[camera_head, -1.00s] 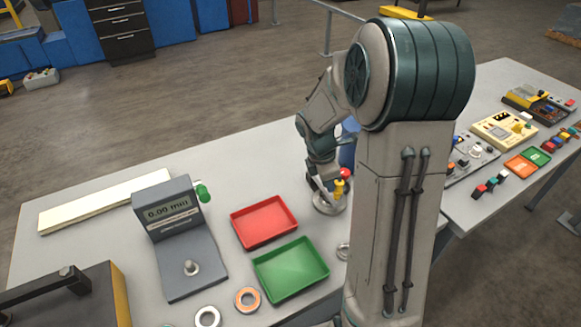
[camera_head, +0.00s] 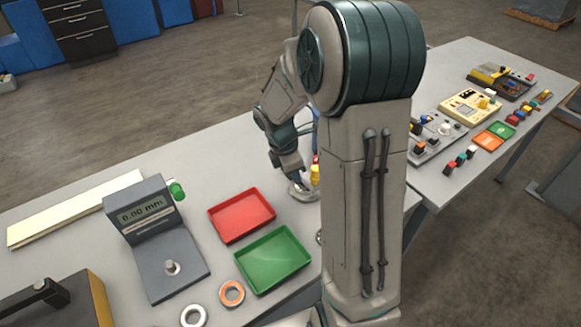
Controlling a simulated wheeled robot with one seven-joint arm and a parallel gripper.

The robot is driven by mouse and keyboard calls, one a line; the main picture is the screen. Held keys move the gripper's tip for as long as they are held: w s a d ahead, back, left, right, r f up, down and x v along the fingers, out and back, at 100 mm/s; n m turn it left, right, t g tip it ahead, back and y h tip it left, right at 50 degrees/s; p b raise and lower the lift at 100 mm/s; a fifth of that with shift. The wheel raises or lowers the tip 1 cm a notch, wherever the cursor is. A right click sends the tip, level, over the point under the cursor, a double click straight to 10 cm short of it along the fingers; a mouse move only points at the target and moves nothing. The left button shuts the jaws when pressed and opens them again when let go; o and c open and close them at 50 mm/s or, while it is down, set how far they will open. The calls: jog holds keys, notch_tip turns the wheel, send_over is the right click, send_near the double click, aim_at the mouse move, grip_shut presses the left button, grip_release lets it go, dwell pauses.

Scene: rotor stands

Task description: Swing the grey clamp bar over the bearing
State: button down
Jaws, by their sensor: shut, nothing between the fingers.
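My gripper (camera_head: 298,181) is small and dark at the end of my arm, low over a round metal stand base (camera_head: 304,194) near the middle of the bench. Its fingers appear closed and empty. It is left of a yellow part (camera_head: 315,175) with some red above it, partly behind my arm column. I cannot make out the grey clamp bar or the bearing on that stand; my arm hides much of it. I cannot tell whether my gripper touches anything.
A red tray (camera_head: 242,215) and a green tray (camera_head: 272,259) lie in front of the stand. A grey gauge with a display (camera_head: 143,212) stands left.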

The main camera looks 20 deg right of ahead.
jog(key=a+v, duration=0.1)
jog(key=v, duration=0.8)
jog(key=s+a+r+m+t+y, duration=0.1)
jog(key=s+a+r+m+t, duration=0.1)
jog(key=s+m, duration=0.6)
jog(key=s+a+r+m+t+y, duration=0.1)
jog(key=s+a+r+m, duration=0.1)
jog(key=s+m, duration=0.7)
jog(key=shift+s+a+r+t+y+b, duration=0.2)
jog(key=shift+s+a+t+y+b, duration=0.25)
jog(key=shift+s, duration=0.2)
